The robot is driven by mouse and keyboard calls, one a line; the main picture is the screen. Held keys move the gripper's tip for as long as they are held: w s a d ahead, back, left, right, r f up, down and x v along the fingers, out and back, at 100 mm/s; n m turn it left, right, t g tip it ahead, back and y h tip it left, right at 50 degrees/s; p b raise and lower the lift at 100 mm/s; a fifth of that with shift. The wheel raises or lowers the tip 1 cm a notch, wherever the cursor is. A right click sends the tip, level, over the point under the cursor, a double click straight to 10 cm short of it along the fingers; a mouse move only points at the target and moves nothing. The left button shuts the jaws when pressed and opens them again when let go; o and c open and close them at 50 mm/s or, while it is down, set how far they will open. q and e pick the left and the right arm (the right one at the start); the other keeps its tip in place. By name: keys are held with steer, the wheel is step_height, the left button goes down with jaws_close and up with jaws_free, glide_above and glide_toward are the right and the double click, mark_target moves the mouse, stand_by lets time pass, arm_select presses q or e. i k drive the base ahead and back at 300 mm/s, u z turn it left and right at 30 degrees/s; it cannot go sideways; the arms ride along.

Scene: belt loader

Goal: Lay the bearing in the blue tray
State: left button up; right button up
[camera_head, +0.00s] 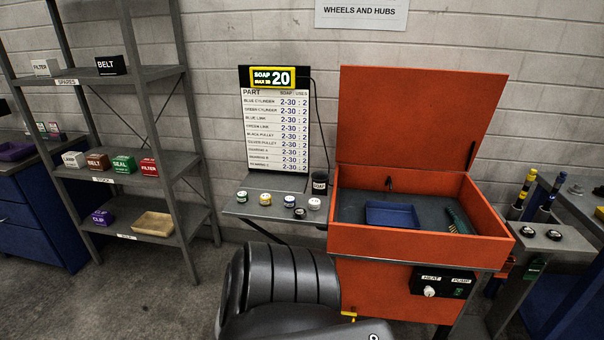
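A shallow blue tray (392,214) lies on the dark floor of the open orange washer (410,242). It looks empty. Several small round parts sit on the grey side shelf left of the washer: one pale and dark (242,196), one yellow and white (265,199), one dark-topped (289,201), one small black (300,212) and one pale (314,204). Two black ring-like parts (527,232) (554,235) sit on a grey stand at right. I cannot tell which of these is the bearing.
The washer's lid (420,115) stands raised. A green-handled tool (458,220) lies in its basin, right of the tray. A grey rack (130,175) with boxes stands at left.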

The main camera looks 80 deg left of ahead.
mark_target(402, 221)
steer(key=u, duration=0.65)
steer(key=i, duration=0.85)
steer(key=u, duration=1.3)
steer(key=i, duration=0.35)
steer(key=u, duration=0.35)
